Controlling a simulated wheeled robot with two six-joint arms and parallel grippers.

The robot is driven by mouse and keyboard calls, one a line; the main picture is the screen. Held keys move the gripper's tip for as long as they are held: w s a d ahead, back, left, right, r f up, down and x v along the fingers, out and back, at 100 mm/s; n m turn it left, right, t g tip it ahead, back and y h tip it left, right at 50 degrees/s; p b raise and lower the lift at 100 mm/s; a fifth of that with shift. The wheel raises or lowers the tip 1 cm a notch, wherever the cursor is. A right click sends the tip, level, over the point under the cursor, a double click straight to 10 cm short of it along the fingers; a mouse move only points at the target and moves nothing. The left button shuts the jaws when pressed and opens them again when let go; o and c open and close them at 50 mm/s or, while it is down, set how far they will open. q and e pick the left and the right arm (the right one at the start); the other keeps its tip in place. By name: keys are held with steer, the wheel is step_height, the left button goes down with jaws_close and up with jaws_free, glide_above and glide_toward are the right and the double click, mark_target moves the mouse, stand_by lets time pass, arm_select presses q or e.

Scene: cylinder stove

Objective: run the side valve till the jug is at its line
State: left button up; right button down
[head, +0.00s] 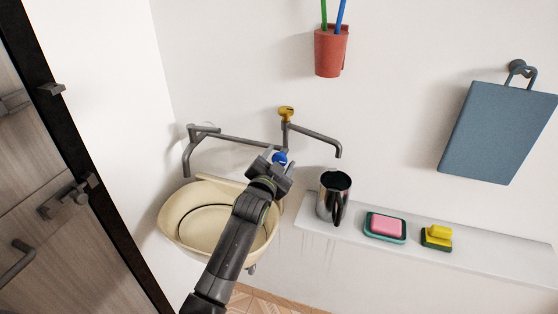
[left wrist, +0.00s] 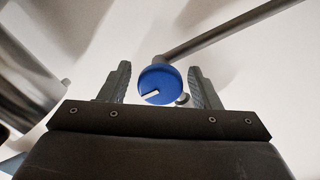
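A blue round knob (head: 280,157) with a white mark sits on the wall pipework above the basin. A yellow valve handle (head: 286,113) tops the upright pipe with the right-hand spout (head: 325,143). A shiny metal jug (head: 333,200) stands upright below that spout; I cannot see its line or water level, and no stream shows. My left gripper (head: 275,166) is at the blue knob. In the left wrist view the blue knob (left wrist: 158,84) is between the open fingers (left wrist: 162,88), with a narrow gap each side. My right gripper is not in view.
A cream basin (head: 175,215) lies under the left spout (head: 188,160). The white shelf (head: 480,250) holds a pink sponge on a teal dish (head: 385,228) and a yellow-green sponge (head: 437,237). A red cup (head: 330,52) and a blue board (head: 498,132) hang on the wall.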

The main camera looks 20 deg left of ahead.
arm_select(q)
steer(key=s+b, duration=0.3)
steer(key=s, duration=1.4)
steer(key=shift+s+a, duration=0.25)
steer(key=shift+a, duration=0.05)
stand_by(0.9)
steer(key=s+a+f+n+g, duration=0.35)
steer(key=s+f+g, duration=0.25)
steer(key=s+f, duration=0.45)
steer(key=s+a+f+n+g+y, duration=0.1)
steer(key=s+a+f+g, duration=0.1)
steer(key=s+f+g, duration=0.3)
steer(key=s+a+f+n+g+y, duration=0.1)
steer(key=s+a+f+n, duration=0.1)
steer(key=s, duration=0.5)
steer(key=s+a+f+n+g, duration=0.1)
steer(key=s+a+f+g, duration=0.1)
steer(key=s+f, duration=0.3)
step_height(320, 180, down, 24)
steer(key=s+a+g, duration=0.2)
steer(key=s+d+f, duration=0.1)
steer(key=s+f, duration=1.3)
steer(key=shift+s+d+f+g, duration=0.15)
steer(key=shift+d+f+g, duration=0.1)
steer(key=shift+d+g, duration=0.15)
